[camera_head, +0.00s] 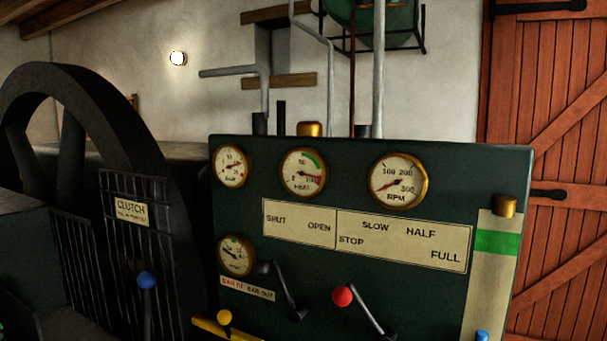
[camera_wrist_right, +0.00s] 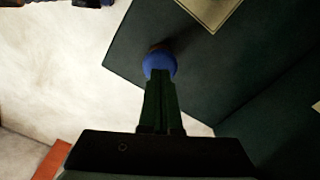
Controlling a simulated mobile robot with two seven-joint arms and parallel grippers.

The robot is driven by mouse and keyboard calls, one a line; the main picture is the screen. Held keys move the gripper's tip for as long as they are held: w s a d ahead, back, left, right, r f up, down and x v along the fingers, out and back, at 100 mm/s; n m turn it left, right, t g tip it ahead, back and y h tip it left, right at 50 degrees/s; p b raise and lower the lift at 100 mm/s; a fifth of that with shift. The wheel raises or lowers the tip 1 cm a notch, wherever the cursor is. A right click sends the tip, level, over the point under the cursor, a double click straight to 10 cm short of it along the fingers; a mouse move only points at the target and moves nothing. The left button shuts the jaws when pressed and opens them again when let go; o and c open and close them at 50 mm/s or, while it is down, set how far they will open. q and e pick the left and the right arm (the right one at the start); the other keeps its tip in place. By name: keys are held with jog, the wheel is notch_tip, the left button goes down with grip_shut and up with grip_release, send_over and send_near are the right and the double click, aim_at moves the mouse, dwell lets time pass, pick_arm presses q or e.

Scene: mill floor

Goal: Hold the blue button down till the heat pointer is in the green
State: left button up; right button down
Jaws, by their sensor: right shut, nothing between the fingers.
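The heat gauge (camera_head: 303,173) is at the top middle of the dark green panel. A blue-topped piece (camera_head: 482,336) shows at the bottom edge, cut off by the frame. Neither gripper shows in the head view.
The panel (camera_head: 370,145) also carries an RPM gauge (camera_head: 397,181), a red-knobbed lever (camera_head: 343,295) and a cream strip with a green band (camera_head: 497,242). A blue-knobbed lever (camera_head: 147,280) stands before the clutch guard, by a large dark wheel (camera_head: 75,75). A yellow-knobbed lever (camera_head: 224,317) is low down.

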jog(key=shift+f, duration=0.2)
dwell(0.4)
jog(key=shift+f+b, duration=1.3)
jog(key=shift+b, duration=0.05)
dwell(6.0)
